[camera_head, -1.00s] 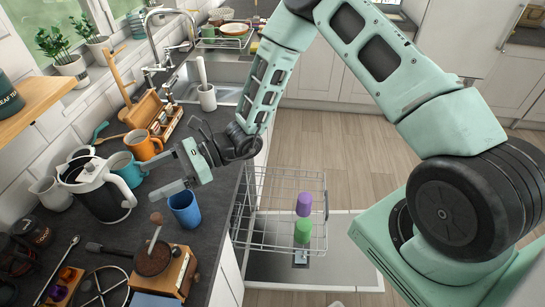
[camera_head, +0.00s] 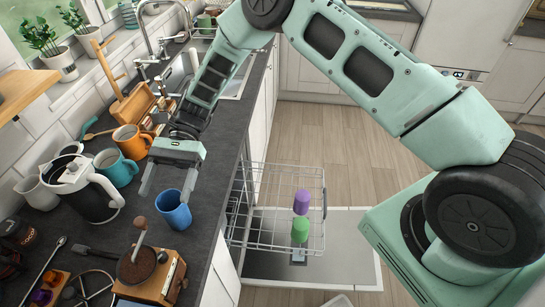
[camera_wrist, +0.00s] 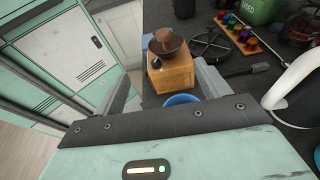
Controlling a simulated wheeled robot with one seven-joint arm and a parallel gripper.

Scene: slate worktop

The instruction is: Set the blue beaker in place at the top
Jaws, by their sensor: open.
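The blue beaker (camera_head: 173,213) stands upright on the dark worktop near its right edge. My gripper (camera_head: 166,192) is open and empty, with its fingers pointing toward the beaker from behind and above. In the wrist view the beaker's blue rim (camera_wrist: 180,99) shows between the fingers, mostly hidden by my gripper's body. I cannot tell whether a finger touches it. A purple beaker (camera_head: 301,201) sits on a green beaker (camera_head: 300,231), forming an upright stack in the wire rack (camera_head: 262,240) on the right.
A wooden coffee grinder (camera_head: 150,272) stands just in front of the blue beaker. A white-and-black kettle (camera_head: 88,190), a teal mug (camera_head: 117,168) and an orange mug (camera_head: 133,140) stand left of it. The space between worktop and stack is open above the rack.

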